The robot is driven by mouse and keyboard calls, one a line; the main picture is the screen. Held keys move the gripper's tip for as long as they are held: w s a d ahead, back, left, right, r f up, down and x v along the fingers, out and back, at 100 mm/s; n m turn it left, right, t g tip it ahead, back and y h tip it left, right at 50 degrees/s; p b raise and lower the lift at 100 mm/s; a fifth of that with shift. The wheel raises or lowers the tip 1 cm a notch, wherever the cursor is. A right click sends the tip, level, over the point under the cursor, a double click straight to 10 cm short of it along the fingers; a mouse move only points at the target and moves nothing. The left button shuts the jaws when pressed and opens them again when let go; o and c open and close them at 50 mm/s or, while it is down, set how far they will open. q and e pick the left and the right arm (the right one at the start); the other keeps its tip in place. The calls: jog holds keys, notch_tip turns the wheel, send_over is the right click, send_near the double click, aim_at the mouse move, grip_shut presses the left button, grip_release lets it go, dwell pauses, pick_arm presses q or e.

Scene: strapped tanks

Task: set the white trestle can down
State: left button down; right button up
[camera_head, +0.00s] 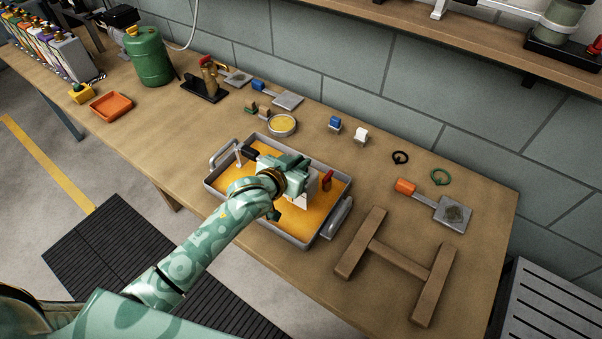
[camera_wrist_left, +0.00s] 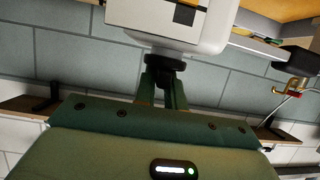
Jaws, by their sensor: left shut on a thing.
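My left gripper (camera_head: 290,170) is shut on a white can and is over the yellow-floored tray. The white can (camera_head: 302,194) is mostly hidden under the gripper. The wooden trestle (camera_head: 393,254) lies empty on the bench, to the right of the tray. My right gripper is not in view.
The grey tray (camera_head: 215,192) has raised handles, with a red piece and a dark-handled tool by it. Scrapers (camera_head: 453,213), rings, a dish (camera_head: 282,124) and small blocks lie around. A green tank (camera_head: 148,56) and several cans stand left. Bare bench lies left of the tray.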

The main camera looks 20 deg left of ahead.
pick_arm(q)
notch_tip(320, 180, down, 4)
jog(key=shift+w+d+r+b, duration=0.15)
jog(key=shift+b, duration=0.6)
jog(key=shift+r, duration=0.1)
jog(key=c, duration=1.9)
grip_release()
jog(key=o, duration=0.4)
jog(key=p+v, duration=0.3)
jog(key=v, duration=0.9)
jog(key=shift+r+p, duration=0.1)
jog(key=shift+p, duration=0.25)
